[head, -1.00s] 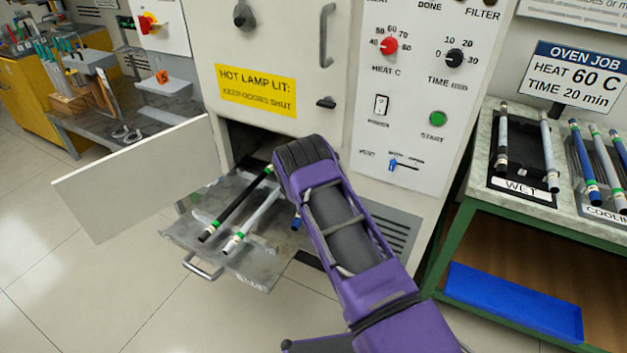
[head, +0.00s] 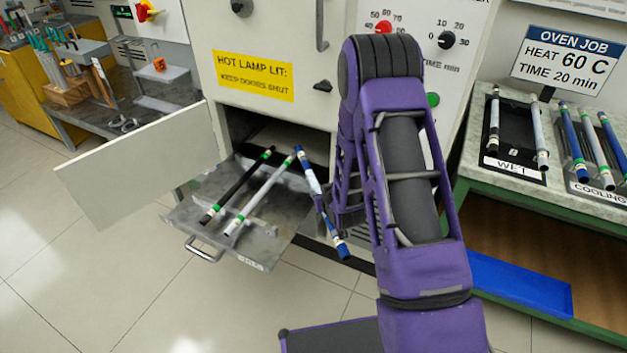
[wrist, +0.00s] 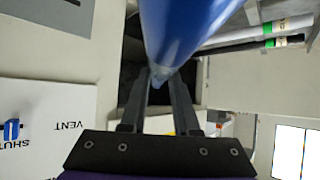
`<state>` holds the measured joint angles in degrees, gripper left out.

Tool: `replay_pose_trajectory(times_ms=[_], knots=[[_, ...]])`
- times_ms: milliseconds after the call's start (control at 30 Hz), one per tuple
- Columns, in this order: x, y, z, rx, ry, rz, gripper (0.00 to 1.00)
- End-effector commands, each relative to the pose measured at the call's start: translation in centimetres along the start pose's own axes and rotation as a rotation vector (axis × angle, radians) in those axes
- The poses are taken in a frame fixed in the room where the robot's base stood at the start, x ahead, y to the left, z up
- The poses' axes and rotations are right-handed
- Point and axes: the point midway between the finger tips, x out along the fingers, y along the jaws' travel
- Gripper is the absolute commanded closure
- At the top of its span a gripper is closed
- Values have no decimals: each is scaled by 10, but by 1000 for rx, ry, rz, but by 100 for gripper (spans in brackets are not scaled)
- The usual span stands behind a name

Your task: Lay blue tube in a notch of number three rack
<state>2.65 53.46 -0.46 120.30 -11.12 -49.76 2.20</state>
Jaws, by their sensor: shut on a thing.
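My gripper (head: 322,203) is shut on a blue tube (head: 335,235), with its fingers near the tube's middle. The tube hangs at the right side of the pulled-out metal rack (head: 190,222), its near end beyond the rack's right edge. It also fills the top middle of the wrist view (wrist: 185,30), between the two fingers. On the rack lie a black tube (head: 236,187) and a grey tube (head: 258,194), both with green bands. The rack's front label is too small to read, so I cannot tell its number.
An open white door (head: 135,165) stands left of the rack. On the right bench, a WET tray (head: 515,130) holds two tubes and a COOLING rack (head: 590,186) holds several, including blue ones. A blue bin (head: 520,283) sits below. The floor in front is clear.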

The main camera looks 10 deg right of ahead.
Motion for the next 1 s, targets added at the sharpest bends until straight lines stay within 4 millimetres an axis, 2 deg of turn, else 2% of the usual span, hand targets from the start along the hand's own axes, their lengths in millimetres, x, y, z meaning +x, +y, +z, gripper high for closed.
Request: replay_pose_trajectory(times_ms=[33, 167, 300, 600, 1000], knots=[[-18, 2, 4, -23, -1, -33, 100], [-54, -4, 13, -85, -1, -124, 100], [-82, -7, 20, -135, -2, -193, 100], [-132, -12, 33, -219, -3, -314, 100], [-128, -14, 33, -222, -5, -314, 100]])
